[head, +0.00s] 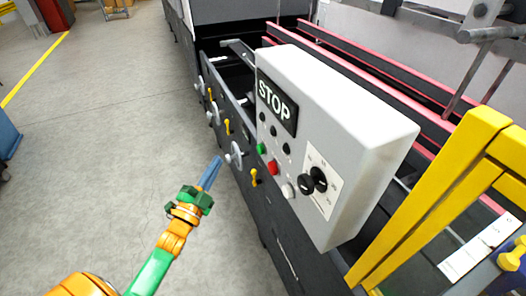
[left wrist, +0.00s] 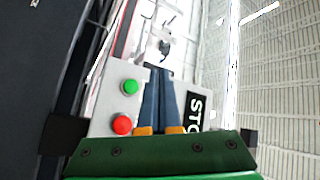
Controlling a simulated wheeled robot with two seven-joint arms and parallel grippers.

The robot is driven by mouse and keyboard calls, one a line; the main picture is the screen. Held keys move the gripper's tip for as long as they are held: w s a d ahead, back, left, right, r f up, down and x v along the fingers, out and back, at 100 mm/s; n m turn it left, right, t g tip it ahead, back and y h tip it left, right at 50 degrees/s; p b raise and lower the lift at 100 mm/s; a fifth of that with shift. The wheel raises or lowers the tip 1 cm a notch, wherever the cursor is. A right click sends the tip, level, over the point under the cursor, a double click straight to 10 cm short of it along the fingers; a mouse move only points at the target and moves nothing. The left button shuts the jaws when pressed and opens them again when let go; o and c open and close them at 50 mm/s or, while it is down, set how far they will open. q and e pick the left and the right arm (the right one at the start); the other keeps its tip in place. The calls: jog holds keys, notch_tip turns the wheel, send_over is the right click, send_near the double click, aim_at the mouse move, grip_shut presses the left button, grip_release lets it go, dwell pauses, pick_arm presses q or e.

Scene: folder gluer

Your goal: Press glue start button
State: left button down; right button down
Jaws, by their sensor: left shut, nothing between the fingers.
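The white control box (head: 335,110) of the folder gluer carries a black STOP sign (head: 276,101), a green button (head: 261,149) and a red button (head: 272,167) below it. In the left wrist view the green button (left wrist: 130,87) sits above the red button (left wrist: 122,124), both left of my fingers, and the STOP sign (left wrist: 193,109) is partly hidden to their right. My left gripper (head: 215,163) is shut and empty, with blue fingers pointing up toward the box, apart from it and left of the buttons. My right gripper is not in view.
Black knobs (head: 318,180) and a pale button (head: 289,191) are on the box's lower face. Handwheels (head: 235,154) and yellow levers (head: 254,177) stick out from the machine side. A yellow frame (head: 432,200) stands at right. The grey floor (head: 110,110) at left is clear.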

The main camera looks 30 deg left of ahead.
aim_at(260, 149)
pick_arm(q)
jog(key=w+d+b, duration=0.2)
jog(key=w+d, duration=0.3)
jog(key=w, duration=0.1)
jog(key=shift+w+d, duration=0.3)
jog(key=shift+w, duration=0.05)
dwell(0.6)
dwell(1.5)
jog(key=shift+w+d, duration=0.3)
jog(key=shift+w, duration=0.05)
jog(key=shift+w+d+b, duration=0.3)
jog(key=shift+w, duration=0.05)
dwell(0.8)
jog(key=shift+s+a+p, duration=0.4)
jog(key=shift+s+a, duration=0.2)
jog(key=shift+s, duration=0.1)
